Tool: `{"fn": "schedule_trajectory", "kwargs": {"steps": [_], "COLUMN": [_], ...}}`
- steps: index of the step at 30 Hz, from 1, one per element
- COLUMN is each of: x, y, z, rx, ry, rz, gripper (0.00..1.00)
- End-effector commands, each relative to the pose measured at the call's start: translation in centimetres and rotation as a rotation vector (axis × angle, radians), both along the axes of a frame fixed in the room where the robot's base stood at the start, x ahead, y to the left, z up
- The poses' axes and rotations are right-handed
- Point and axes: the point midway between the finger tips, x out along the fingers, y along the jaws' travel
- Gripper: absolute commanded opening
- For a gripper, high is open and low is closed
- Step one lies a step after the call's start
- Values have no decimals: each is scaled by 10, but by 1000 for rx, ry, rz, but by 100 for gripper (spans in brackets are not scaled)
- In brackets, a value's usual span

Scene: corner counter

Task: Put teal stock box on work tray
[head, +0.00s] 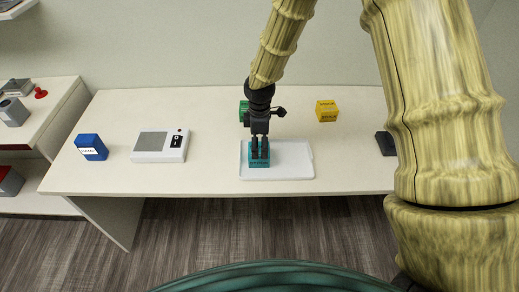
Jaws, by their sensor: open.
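The teal stock box (259,162) is on the left part of the white work tray (292,172). My gripper (260,154) is directly above the box, pointing down, with its fingertips at the box's top and upper sides. The gripper is open. The fingers cover part of the box, and I cannot tell whether they touch it. The right side of the tray is bare.
A green box (243,110) stands behind my gripper, partly hidden. A yellow box (326,111) is at the back right. A grey-white device (160,146) and a blue box (91,147) are on the left. A dark object (386,144) lies at the right.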

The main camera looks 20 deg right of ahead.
Motion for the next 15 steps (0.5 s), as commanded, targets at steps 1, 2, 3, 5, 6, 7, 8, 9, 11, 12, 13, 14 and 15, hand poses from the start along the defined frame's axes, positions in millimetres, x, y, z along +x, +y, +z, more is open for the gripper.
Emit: {"fn": "schedule_trajectory", "kwargs": {"steps": [1, 2, 3, 5, 6, 7, 8, 9, 11, 12, 13, 14, 15], "x": [1, 0, 1, 1, 1, 1, 1, 1, 1, 0, 0, 0, 1], "y": [0, 0, 0, 0, 1, 1, 1, 0, 0, 0, 0, 0, 0], "z": [7, 10, 17, 25, 31, 35, 39, 45, 52, 57, 60, 64, 68], "rx": [0, 1, 1, 1, 1, 1, 1, 1, 1, 2, 1, 0, 0], "ry": [-2, -1, -3, -2, -2, -3, -3, -2, -2, -2, -1, -2, -2], "rz": [-1, 0, 0, 0, 0, 0, 0, 0, 0, 0, 0, 0, 1], "gripper": [88, 88, 88, 88, 88, 88, 88, 88, 88, 88, 88, 88, 88]}}
